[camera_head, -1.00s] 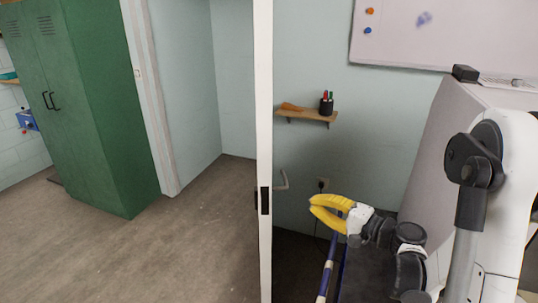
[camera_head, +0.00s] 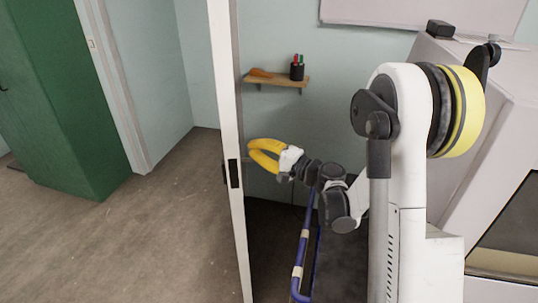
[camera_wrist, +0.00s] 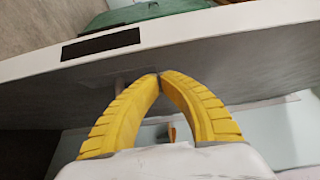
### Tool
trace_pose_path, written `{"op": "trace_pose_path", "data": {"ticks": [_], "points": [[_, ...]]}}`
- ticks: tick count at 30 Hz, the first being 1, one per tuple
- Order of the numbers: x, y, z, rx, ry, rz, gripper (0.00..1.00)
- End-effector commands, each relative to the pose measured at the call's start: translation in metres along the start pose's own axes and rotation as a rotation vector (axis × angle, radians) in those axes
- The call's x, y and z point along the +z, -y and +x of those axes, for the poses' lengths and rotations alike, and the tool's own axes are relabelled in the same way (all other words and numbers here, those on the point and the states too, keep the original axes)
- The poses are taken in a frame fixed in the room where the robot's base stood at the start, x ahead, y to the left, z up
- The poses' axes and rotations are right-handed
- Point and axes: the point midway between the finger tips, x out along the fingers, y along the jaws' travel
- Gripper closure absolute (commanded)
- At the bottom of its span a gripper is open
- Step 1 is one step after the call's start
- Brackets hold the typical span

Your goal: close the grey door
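The grey door (camera_head: 226,120) stands open and is seen nearly edge-on in the head view, with a pale edge and a black latch plate (camera_head: 233,174). In the wrist view the door (camera_wrist: 220,55) crosses the picture, its broad grey face beyond my fingertips. My gripper (camera_head: 249,150), with yellow fingers, is on the door's right side and points at that face. The fingertips (camera_wrist: 159,76) meet with nothing between them. I cannot tell whether they touch the door.
The door frame (camera_head: 115,90) and a green locker (camera_head: 65,100) are left of the door. A wall shelf (camera_head: 275,82) with a pen cup is behind my gripper. A blue-railed cart (camera_head: 302,250) stands below my arm. The floor (camera_head: 150,230) left of the door is clear.

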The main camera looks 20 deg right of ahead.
Motion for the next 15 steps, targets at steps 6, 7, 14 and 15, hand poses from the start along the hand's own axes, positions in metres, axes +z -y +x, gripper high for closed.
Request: {"op": "trace_pose_path", "data": {"ticks": [6,7,14,15], "points": [[0.0131,-0.0005,0.0126,0.0,0.001,0.0,1.0],[0.0138,-0.0003,0.0133,0.0,0.001,0.0,1.0],[0.0143,0.0002,0.0138,0.0,0.0,0.0,1.0],[0.0143,0.0002,0.0138,0.0,0.0,0.0,1.0]]}}
